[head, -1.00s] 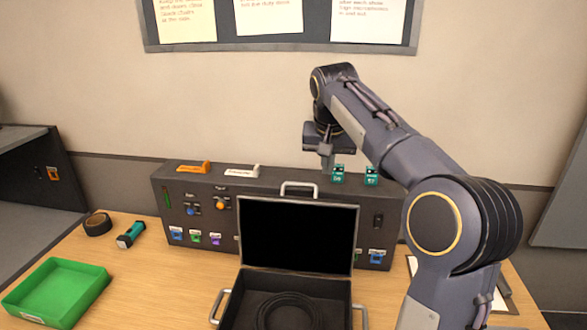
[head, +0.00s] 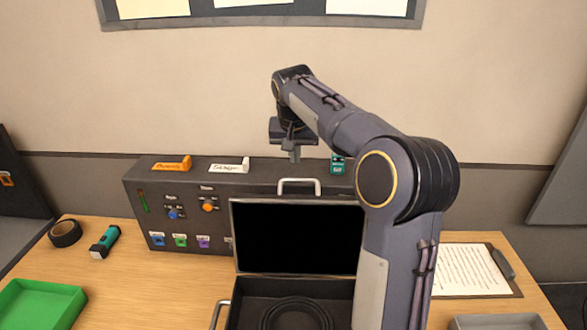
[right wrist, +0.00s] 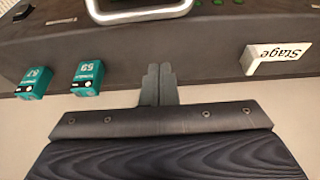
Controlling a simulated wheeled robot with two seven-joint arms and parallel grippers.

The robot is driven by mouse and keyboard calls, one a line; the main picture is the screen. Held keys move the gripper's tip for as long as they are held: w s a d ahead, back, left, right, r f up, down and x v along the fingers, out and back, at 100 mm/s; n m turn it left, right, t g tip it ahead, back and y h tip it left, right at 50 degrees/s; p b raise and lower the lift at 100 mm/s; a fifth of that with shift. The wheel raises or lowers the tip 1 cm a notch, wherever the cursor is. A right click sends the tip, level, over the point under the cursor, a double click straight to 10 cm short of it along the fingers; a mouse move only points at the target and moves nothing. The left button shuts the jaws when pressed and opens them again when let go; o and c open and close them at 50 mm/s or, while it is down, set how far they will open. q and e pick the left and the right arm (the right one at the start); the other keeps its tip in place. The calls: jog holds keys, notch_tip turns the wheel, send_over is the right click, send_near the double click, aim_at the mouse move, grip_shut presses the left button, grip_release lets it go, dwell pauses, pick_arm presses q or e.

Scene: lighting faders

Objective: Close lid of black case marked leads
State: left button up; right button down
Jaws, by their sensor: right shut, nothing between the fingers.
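The black case (head: 238,288) stands on the table in the head view, its lid (head: 296,236) open and upright. A coiled black cable (head: 297,312) lies inside. A pale handle (head: 298,182) shows at the lid's top edge; a pale handle also shows in the right wrist view (right wrist: 140,12). No "leads" marking is readable. My right gripper (head: 294,158) is above and behind the lid, over the console top, pointing down. Its fingers (right wrist: 157,72) are together and empty in the right wrist view, apart from the handle. My left gripper is not in view.
A dark console (head: 138,200) stands behind the case, with orange (head: 172,163) and white (head: 229,165) labels and teal blocks (right wrist: 88,77) on top. A green tray (head: 40,303), tape roll (head: 65,233) and torch (head: 105,242) lie left; a clipboard (head: 465,268) lies right.

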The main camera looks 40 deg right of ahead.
jog(key=shift+x, duration=1.05)
jog(key=shift+s+a+f, duration=0.15)
jog(key=shift+s+f, duration=0.05)
jog(key=s+a, duration=0.2)
jog(key=shift+s+f+p, duration=0.1)
jog(key=shift+s+p, duration=0.2)
